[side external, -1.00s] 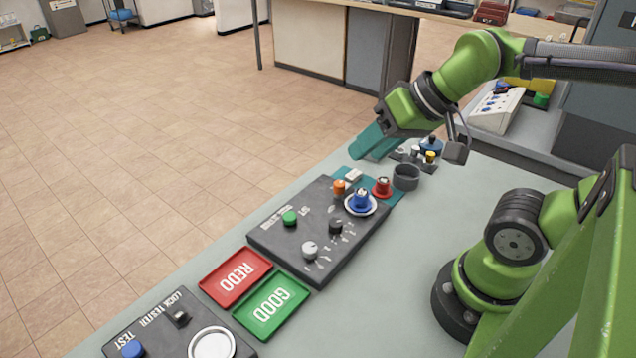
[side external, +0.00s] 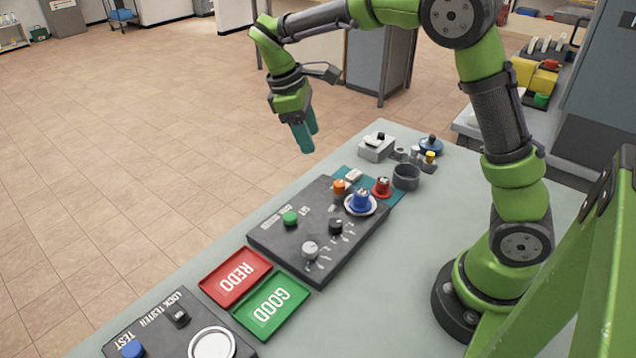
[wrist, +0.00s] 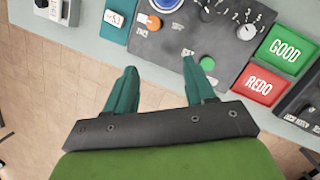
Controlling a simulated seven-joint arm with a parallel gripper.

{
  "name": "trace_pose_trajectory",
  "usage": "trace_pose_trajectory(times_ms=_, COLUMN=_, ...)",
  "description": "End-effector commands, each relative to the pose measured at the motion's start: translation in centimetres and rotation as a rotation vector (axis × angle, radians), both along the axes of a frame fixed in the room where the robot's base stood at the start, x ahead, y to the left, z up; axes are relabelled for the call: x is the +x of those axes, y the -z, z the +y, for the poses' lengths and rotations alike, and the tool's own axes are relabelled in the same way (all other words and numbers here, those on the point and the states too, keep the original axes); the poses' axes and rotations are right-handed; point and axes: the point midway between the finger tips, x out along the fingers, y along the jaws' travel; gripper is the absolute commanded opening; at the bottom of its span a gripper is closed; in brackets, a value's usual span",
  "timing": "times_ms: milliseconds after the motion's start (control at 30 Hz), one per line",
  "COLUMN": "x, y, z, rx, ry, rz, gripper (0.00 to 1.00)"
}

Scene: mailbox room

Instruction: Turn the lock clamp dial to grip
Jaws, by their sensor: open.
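A dark control panel (side external: 275,240) lies on the bench. It carries a black dial (side external: 336,226) and a silver-white dial (side external: 310,248), both with printed marks beside them. I cannot read which one is the clamp dial. In the wrist view, the black dial (wrist: 207,13) and the silver dial (wrist: 246,31) show at upper right. A blue lock piece (side external: 361,199) sits on a white ring on the panel. My gripper (side external: 310,142) is open and empty, pointing down above and beyond the panel's far edge, apart from everything. Its spread teal fingers show in the wrist view (wrist: 158,67).
A green button (side external: 290,217) and orange knob (side external: 339,187) are on the panel. A red part (side external: 382,187), grey cup (side external: 406,177) and small pale box (side external: 376,148) stand beyond. REDO (side external: 236,276) and GOOD (side external: 272,306) trays and the lock tester (side external: 175,335) lie nearer.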

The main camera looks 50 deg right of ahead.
Motion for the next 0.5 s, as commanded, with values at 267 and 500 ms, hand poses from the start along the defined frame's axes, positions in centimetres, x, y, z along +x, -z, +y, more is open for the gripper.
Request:
trace_pose_trajectory(times_ms=267, x=0.5, y=-2.2, z=-0.7, rx=-0.003, ry=-0.204, rz=0.135, gripper=0.54)
trace_pose_trajectory(times_ms=500, x=-0.2, y=-0.3, z=-1.2, rx=0.010, ry=-0.230, rz=0.151, gripper=0.54)
